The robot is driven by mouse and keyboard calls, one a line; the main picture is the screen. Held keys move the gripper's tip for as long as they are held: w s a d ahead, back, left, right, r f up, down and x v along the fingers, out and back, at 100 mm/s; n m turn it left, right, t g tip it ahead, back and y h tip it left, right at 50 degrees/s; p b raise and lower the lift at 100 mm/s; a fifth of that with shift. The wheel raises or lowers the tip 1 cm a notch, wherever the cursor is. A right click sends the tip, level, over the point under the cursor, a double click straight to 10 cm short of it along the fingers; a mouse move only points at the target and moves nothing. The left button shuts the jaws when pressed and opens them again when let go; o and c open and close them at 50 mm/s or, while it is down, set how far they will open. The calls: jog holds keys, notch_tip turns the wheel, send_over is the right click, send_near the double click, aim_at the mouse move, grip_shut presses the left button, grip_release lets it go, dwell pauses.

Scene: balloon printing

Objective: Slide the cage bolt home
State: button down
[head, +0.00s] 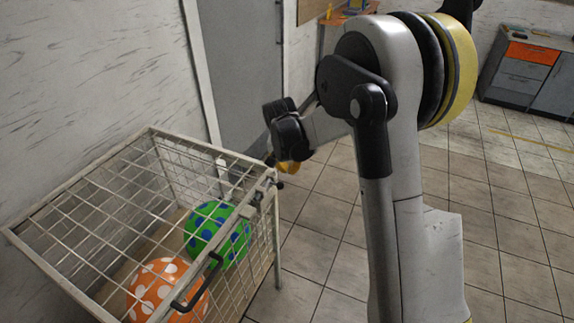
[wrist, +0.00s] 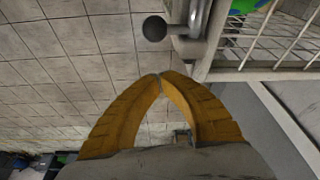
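The wire cage (head: 80,181) stands at the lower left in the head view, with its mesh lid lying flat over the top. The cage bolt is at its right corner. In the wrist view the bolt shows as a silver rod (wrist: 196,14) with a dark round knob (wrist: 154,28) at the top, beside the cage's pale frame (wrist: 262,75). My gripper (wrist: 160,76) has its yellow fingertips together with nothing between them, just short of the knob and apart from it in the picture.
A green balloon with blue dots (head: 212,232) and an orange balloon with white dots (head: 160,290) lie inside the cage. A black handle (head: 198,285) is on the cage's near side. The wall is close behind the cage. Tiled floor (head: 500,215) is clear to the right.

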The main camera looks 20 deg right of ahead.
aim_at(280, 185)
jog(key=shift+s+a+f+b, duration=0.1)
jog(key=shift+s+a+b, duration=0.2)
jog(key=shift+s+a, duration=0.35)
jog(key=shift+s+a+f+b, duration=0.1)
jog(key=shift+s+a+b, duration=0.2)
jog(key=shift+s, duration=0.5)
jog(key=shift+a, duration=0.1)
jog(key=shift+s+a, duration=1.35)
jog(key=shift+a, duration=0.05)
jog(key=v, duration=1.2)
